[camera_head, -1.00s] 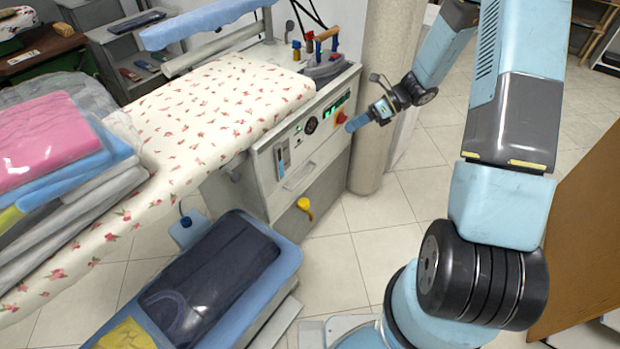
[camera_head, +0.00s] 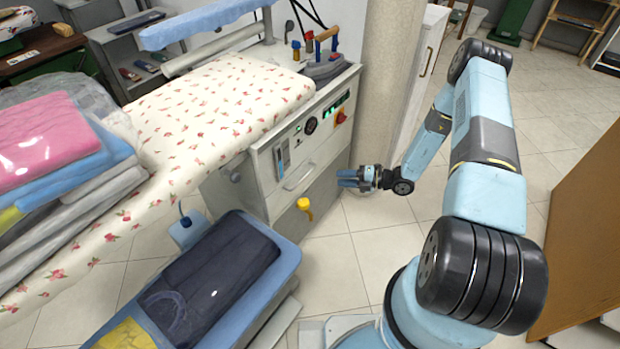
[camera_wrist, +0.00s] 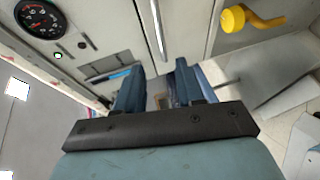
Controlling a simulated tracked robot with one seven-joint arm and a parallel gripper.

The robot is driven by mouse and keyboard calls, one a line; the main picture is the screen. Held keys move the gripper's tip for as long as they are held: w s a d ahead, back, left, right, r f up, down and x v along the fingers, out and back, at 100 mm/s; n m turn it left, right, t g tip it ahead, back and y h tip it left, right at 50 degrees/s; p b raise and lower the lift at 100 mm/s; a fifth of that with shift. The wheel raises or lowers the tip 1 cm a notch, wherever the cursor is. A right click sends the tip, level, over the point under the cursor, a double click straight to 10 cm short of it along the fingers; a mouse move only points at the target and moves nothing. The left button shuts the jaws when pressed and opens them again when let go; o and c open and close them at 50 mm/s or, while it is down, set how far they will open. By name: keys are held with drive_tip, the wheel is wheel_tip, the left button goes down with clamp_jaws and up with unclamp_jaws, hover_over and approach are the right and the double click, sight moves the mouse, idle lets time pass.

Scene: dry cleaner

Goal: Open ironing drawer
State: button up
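The ironing station's cabinet has a drawer front with a pale bar handle (camera_head: 298,177), below the gauge and display. In the wrist view the handle (camera_wrist: 158,28) runs as a light bar above and beyond the fingers. My gripper (camera_head: 341,178) is to the right of the cabinet front, apart from the handle, with its blue fingers pointing left toward it. In the wrist view my gripper (camera_wrist: 158,82) is open, with an empty gap between the fingers. The drawer looks shut.
A yellow valve handle (camera_head: 305,207) sticks out below the drawer. A round gauge (camera_head: 311,124) sits above it. A blue basket (camera_head: 282,262) stands in front of the cabinet at lower left. A pillar (camera_head: 375,100) stands behind my gripper. The tiled floor right of the cabinet is clear.

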drive_tip(key=x, duration=1.3)
drive_tip(key=shift+a+f, duration=0.15)
drive_tip(key=shift+a, duration=0.25)
drive_tip(key=shift+w, duration=0.1)
clamp_jaws()
